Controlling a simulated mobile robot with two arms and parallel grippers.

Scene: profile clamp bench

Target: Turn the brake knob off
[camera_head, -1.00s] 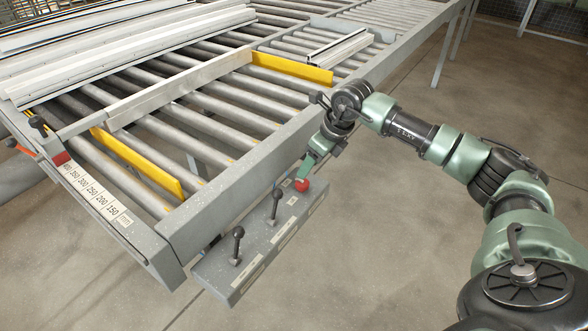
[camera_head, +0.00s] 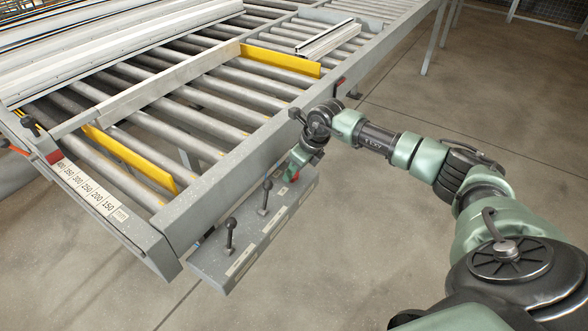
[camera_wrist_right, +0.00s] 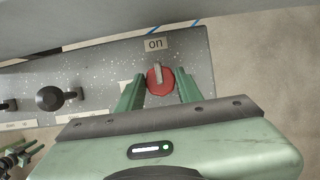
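The brake knob (camera_wrist_right: 160,78) is a round red knob with a grey bar pointing up toward a label reading "on" (camera_wrist_right: 155,44). It sits at the far end of a grey control panel (camera_head: 208,259). In the head view, my right gripper largely hides the knob, leaving a bit of red (camera_head: 294,177). My right gripper (camera_wrist_right: 160,80) is open, with its two green fingers on either side of the knob in the wrist view. Small gaps show between fingers and knob, so I see no grip.
Two black levers, a near one (camera_head: 230,236) and a middle one (camera_head: 265,196), stand on the same panel. A roller conveyor with yellow plates (camera_head: 130,160) and a scale strip (camera_head: 92,193) lies beside it. The floor to the right is open.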

